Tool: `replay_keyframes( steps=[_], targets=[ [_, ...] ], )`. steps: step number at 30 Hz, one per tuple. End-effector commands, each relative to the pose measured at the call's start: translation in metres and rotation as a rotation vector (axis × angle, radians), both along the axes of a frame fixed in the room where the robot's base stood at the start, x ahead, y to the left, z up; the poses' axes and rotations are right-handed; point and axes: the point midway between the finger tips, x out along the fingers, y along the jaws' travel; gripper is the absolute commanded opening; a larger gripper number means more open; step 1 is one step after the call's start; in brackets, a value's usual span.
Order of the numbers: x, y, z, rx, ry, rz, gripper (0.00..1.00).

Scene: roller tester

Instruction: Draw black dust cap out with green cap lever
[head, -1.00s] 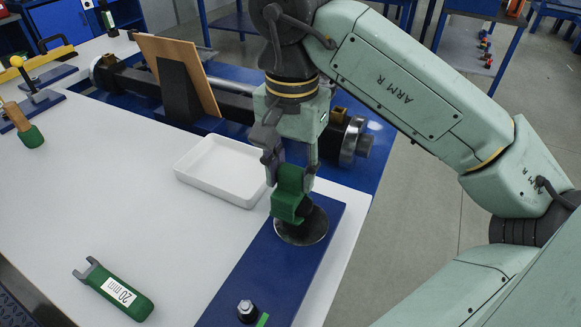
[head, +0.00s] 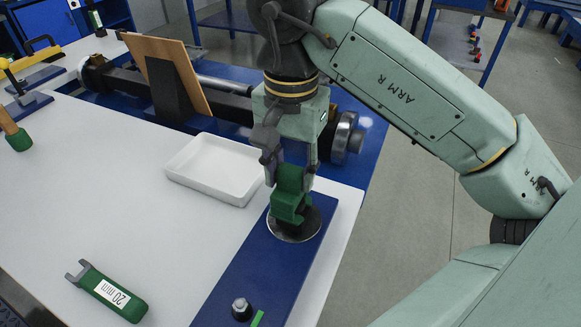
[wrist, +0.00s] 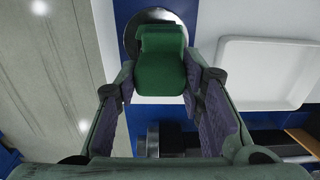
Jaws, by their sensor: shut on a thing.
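My gripper (head: 290,170) is shut on the green cap lever (head: 290,196) and points down. The lever also shows between my fingers in the wrist view (wrist: 160,65). The lever's lower end is over the black dust cap (head: 312,221), a dark round disc with a pale rim on a blue plate (head: 262,262). In the wrist view, part of the dark cap (wrist: 133,40) shows behind the lever. The lever hides where its tip meets the cap, so I cannot tell whether it is hooked under it.
A white tray (head: 190,188) lies just left of my gripper. A green tool marked 20 mm (head: 112,293) lies at the front left. A bolt-like metal stud (head: 241,309) stands on the plate's near end. A brown board (head: 178,75) and metal shaft stand behind.

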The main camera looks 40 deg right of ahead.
Motion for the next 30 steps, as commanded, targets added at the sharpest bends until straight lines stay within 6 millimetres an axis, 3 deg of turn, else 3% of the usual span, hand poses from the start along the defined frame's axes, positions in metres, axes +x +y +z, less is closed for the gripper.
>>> replay_keyframes(
  steps=[30],
  targets=[
    [0.0002,-0.0003,0.0096,-0.001,-0.003,-0.001,0.00]
  ],
)
